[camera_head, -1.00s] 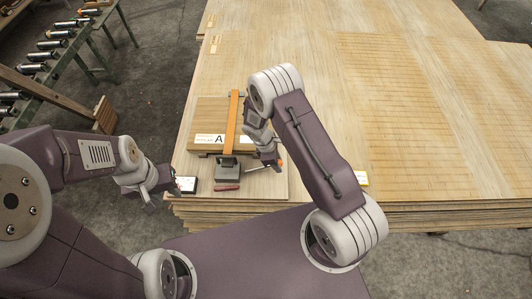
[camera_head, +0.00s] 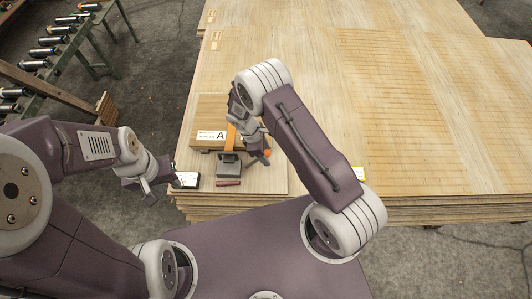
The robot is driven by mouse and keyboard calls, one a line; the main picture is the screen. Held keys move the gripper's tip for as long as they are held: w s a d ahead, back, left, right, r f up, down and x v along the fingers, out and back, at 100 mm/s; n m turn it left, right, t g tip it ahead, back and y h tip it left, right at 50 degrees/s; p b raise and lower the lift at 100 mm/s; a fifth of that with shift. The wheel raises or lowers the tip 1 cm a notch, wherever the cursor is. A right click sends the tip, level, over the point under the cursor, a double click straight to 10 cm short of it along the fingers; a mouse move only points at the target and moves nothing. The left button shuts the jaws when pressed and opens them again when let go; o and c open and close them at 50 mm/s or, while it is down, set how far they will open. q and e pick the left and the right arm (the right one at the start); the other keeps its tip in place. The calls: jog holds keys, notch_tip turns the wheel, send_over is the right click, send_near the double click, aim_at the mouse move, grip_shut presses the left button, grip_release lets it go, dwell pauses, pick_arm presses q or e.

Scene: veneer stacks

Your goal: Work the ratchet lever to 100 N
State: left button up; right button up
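The grey ratchet block (camera_head: 229,168) sits at the front of the strapped veneer stack marked A (camera_head: 208,110), with an orange strap (camera_head: 231,137) running over it. A small orange tip (camera_head: 267,153), which looks like the lever's end, shows beside my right gripper (camera_head: 259,157). The gripper is at this tip, but I cannot tell whether its fingers are closed on it. The lever's shaft is mostly hidden.
A dark red bar (camera_head: 228,183) lies just in front of the ratchet. The large veneer stack (camera_head: 400,110) spreads right and back, mostly clear on top. A roller conveyor (camera_head: 55,40) stands at the far left.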

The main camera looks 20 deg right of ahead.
jog(key=shift+r, duration=0.1)
jog(key=p+v, duration=0.5)
jog(key=v, duration=0.2)
dwell(0.4)
